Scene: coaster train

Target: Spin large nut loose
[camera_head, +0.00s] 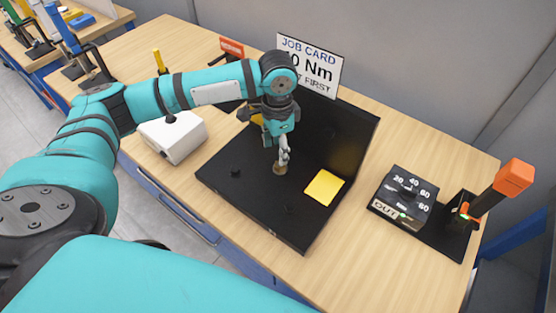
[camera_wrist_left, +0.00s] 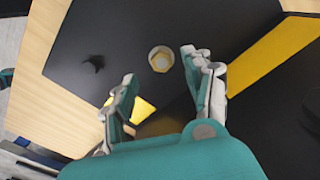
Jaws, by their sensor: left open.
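A large brass-coloured hex nut (camera_wrist_left: 160,60) sits on the black panel (camera_wrist_left: 110,38) and shows just beyond my left fingertips in the left wrist view. In the head view the nut (camera_head: 279,169) shows below the left gripper (camera_head: 283,156), which points down over the black panel (camera_head: 250,205). The left gripper's two fingers (camera_wrist_left: 158,66) are spread apart with nothing between them. The nut lies ahead of the gap between them, apparently not touched. Height above it is hard to tell. My right gripper is not in view.
A yellow square (camera_head: 324,186) and small dark knobs (camera_head: 235,173) are on the panel. A raised black back panel (camera_head: 345,125) stands behind. A dial box (camera_head: 402,196) and orange-topped post (camera_head: 513,178) stand right. A white box (camera_head: 173,137) stands left, a job card (camera_head: 309,65) behind.

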